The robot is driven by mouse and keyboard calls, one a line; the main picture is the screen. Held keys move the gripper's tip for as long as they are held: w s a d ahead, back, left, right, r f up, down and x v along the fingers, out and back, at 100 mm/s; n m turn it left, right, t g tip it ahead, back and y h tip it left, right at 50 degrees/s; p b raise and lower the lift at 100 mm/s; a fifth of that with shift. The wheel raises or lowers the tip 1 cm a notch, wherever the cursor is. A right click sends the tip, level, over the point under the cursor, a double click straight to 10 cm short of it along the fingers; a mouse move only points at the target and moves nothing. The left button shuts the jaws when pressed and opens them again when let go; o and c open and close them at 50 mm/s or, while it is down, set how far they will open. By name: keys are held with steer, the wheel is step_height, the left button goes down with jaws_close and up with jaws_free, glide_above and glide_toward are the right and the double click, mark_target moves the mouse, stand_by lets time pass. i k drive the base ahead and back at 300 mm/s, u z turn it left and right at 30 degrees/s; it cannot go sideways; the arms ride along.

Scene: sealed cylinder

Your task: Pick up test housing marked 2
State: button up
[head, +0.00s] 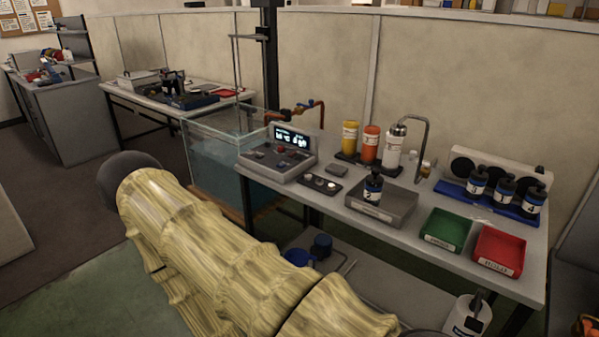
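Three dark cylindrical housings with white number labels stand upright in a blue rack (452,188) at the right back of the bench. The right housing (533,201) reads 4. The digits on the middle housing (504,191) and the left housing (477,181) are too small to read surely, so I cannot tell which is marked 2. Another dark labelled housing (373,189) stands on a grey tray (392,207) near the bench's middle; its number is unclear. My gripper is not in view. My arm, in a yellowish sleeve, fills the lower left foreground.
The bench (330,200) carries a control box (278,153), yellow (350,137), orange (370,143) and white (392,147) bottles, a curved metal pipe (426,140), a green bin (446,230) and a red bin (499,250). A water tank (215,165) stands left.

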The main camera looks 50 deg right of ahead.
mark_target(373, 183)
steer(key=u, duration=0.3)
steer(key=i, duration=1.35)
steer(key=z, duration=2.05)
